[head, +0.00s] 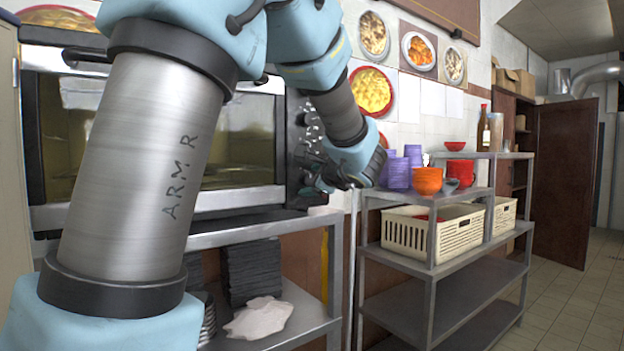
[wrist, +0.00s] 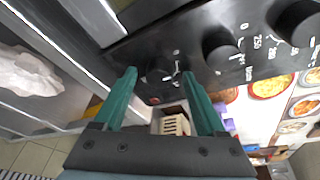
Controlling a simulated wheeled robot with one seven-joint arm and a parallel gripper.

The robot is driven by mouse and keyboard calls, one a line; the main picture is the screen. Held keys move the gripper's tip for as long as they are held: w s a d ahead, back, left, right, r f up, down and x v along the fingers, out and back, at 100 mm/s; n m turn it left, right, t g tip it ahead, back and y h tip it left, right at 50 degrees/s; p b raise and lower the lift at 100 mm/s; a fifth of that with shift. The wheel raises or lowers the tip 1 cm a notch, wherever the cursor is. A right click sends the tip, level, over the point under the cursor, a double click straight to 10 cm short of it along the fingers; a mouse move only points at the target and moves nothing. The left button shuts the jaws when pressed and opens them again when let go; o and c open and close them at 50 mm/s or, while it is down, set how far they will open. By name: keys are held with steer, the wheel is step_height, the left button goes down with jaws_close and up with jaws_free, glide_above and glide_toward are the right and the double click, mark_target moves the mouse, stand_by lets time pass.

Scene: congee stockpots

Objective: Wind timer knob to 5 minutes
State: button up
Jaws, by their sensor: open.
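The black oven control panel shows in the wrist view (wrist: 195,68), with several dark round knobs in a row. One low dark knob (wrist: 158,75) lies between my gripper's (wrist: 159,76) two green fingertips, close to the panel. The fingers are apart, one on each side of it; I cannot tell whether they touch it. Which knob is the timer cannot be read. A second knob (wrist: 219,46) and a third knob (wrist: 298,22) stand further right with white numbers around them. In the head view my arm hides most of the panel (head: 297,130).
The oven (head: 240,140) stands on a steel stand (head: 260,229) with dark stacked trays (head: 250,270) and a white cloth (head: 258,318) below. To the right a steel shelf (head: 440,270) holds orange bowls (head: 427,181), purple cups (head: 398,174) and a cream crate (head: 405,232).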

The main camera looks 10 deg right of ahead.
steer(key=shift+c, duration=0.2)
jaws_close()
stand_by(0.3)
steer(key=m+p, duration=0.1)
steer(key=p, duration=0.1)
steer(key=m+g+y+p, duration=0.1)
steer(key=p, duration=0.1)
steer(key=shift+r+m, duration=0.25)
steer(key=shift+m, duration=0.05)
steer(key=m+y+p, duration=0.1)
steer(key=m+p, duration=0.1)
steer(key=p, duration=0.2)
steer(key=shift+d+m+g, duration=0.15)
steer(key=shift+m+g, duration=0.15)
steer(key=shift+g, duration=0.1)
steer(key=shift+f+m+p, duration=0.15)
steer(key=shift+m+p, duration=0.25)
steer(key=shift+p, duration=0.3)
steer(key=shift+f+y, duration=0.1)
steer(key=shift+y, duration=0.2)
